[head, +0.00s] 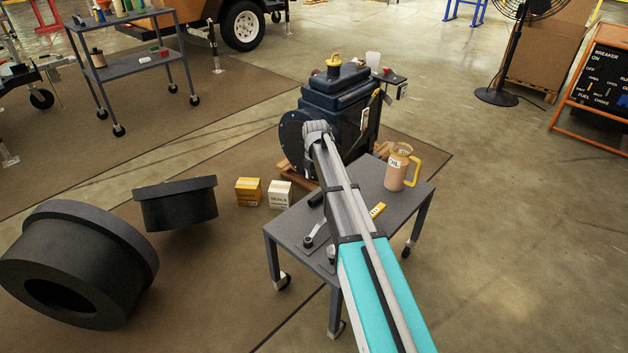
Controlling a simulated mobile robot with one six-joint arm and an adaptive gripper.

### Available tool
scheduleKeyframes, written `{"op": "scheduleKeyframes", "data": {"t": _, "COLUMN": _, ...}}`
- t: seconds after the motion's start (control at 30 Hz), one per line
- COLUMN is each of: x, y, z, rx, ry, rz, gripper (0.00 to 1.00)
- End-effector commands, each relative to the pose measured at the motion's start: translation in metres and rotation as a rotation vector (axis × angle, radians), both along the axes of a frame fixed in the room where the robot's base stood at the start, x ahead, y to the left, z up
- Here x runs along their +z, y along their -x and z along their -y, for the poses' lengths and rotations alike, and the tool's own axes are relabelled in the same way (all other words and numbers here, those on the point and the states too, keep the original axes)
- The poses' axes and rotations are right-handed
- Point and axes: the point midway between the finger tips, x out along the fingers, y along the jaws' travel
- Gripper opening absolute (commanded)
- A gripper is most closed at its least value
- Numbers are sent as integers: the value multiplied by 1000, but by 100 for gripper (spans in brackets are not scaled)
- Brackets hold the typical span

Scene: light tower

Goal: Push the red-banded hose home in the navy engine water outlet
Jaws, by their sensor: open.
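The navy engine (342,97) stands on a wooden base beyond the small grey cart, with a yellow piece on its top. I cannot pick out its water outlet; my arm crosses in front of part of the engine. No red-banded hose can be made out. A short black cylindrical piece (316,197) lies on the cart, partly behind my arm, with no red band visible. My arm reaches from the lower right to the engine's near face. Its grey wrist end overlaps the engine in the picture, and my gripper's fingers are hidden from this view.
The grey cart (284,232) holds a wrench (314,234), a yellow item (377,210) and a peach jug (397,168). Two small boxes (248,191) and large black flanged rings (78,262) lie at left. Open floor lies to the right.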

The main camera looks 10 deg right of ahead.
Motion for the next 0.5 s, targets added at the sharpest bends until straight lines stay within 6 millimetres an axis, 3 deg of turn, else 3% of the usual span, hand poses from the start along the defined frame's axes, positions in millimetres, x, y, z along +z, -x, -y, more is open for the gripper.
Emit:
{"op": "scheduleKeyframes", "data": {"t": 0.1, "x": 15, "y": 0, "z": 0, "rx": 0, "ry": 0, "rz": 0, "gripper": 80}}
{"op": "scheduleKeyframes", "data": {"t": 0.5, "x": 43, "y": 0, "z": -1, "rx": 0, "ry": 0, "rz": 0, "gripper": 80}}
